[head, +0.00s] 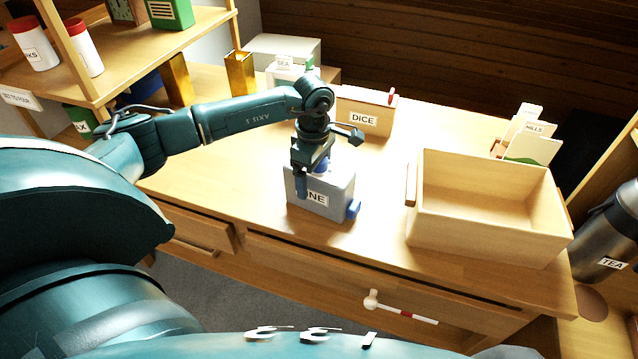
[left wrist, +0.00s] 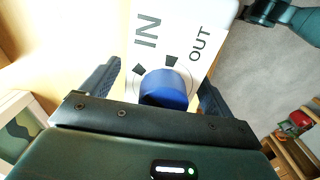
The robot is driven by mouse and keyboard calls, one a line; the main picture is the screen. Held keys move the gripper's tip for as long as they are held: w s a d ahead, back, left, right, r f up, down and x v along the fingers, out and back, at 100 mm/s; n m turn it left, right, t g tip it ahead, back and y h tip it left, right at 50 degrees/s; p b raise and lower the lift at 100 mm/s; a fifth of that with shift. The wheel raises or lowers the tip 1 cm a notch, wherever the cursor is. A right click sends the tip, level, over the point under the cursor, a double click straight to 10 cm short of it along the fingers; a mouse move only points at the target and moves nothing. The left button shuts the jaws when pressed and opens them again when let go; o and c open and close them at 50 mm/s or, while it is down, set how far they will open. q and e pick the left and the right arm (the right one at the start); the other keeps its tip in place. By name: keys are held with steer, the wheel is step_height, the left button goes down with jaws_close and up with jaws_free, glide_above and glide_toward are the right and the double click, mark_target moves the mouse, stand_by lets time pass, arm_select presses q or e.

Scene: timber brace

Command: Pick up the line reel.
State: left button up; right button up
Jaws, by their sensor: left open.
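The line reel is a grey box (head: 335,204) on the worktop near its front edge, with a white label partly hidden so that "NE" shows. One blue knob (head: 353,209) sticks out low on its right. In the left wrist view its white top (left wrist: 178,35) reads "IN" and "OUT", around a blue knob (left wrist: 165,90). My left gripper (head: 312,172) is over the box, pointing down. In the left wrist view the open left gripper (left wrist: 155,92) has one finger on each side of the top knob; contact cannot be told. A teal arm with a dark end (left wrist: 263,12), probably my right, shows small at the top right.
An open wooden bin (head: 485,235) stands right of the reel. A box marked "DICE" (head: 365,112) stands behind it. A flask marked "TEA" (head: 607,235) is at far right. A shelf with jars (head: 35,45) stands at left. A drawer (head: 370,290) is below.

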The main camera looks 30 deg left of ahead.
arm_select(q)
steer(key=shift+f, duration=0.35)
